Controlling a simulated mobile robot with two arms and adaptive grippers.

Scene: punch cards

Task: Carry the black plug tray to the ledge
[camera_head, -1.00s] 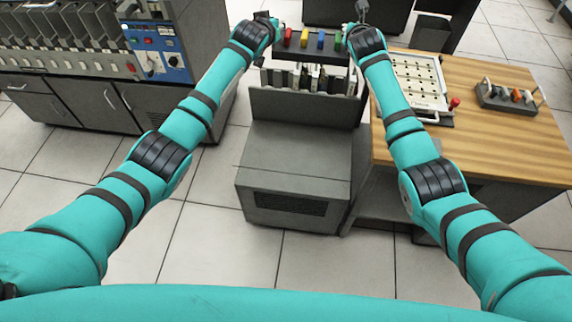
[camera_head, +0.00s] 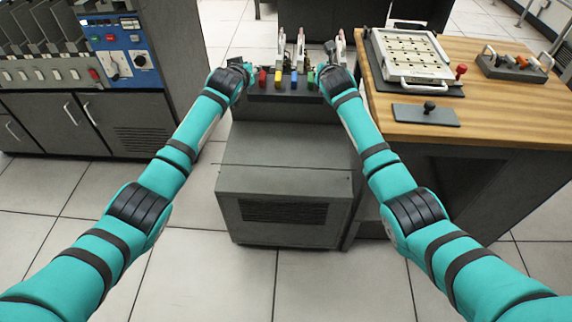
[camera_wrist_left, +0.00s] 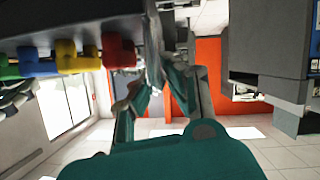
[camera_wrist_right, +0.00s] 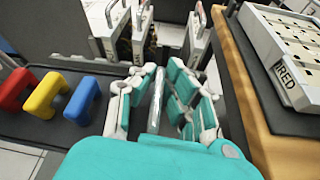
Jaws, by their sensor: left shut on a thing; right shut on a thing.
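The black plug tray (camera_head: 286,96) carries red, yellow, blue and green plugs and hangs level between my grippers, in front of several upright handled cards. My left gripper (camera_head: 236,72) is shut at its left end; the tray also shows in the left wrist view (camera_wrist_left: 60,24), beside the fingers (camera_wrist_left: 154,60). My right gripper (camera_head: 328,73) is shut at its right end; in the right wrist view the fingers (camera_wrist_right: 158,100) close around a pale bar beside the tray (camera_wrist_right: 65,130). The grey cabinet (camera_head: 284,170) is below and nearer; I cannot tell which surface is the ledge.
A wooden table (camera_head: 480,95) stands at right, with a white card frame (camera_head: 410,55), a dark knobbed plate (camera_head: 426,115) and a small rack (camera_head: 515,66). A grey console with a blue panel (camera_head: 125,55) is at left. Tiled floor (camera_head: 170,245) is open in front.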

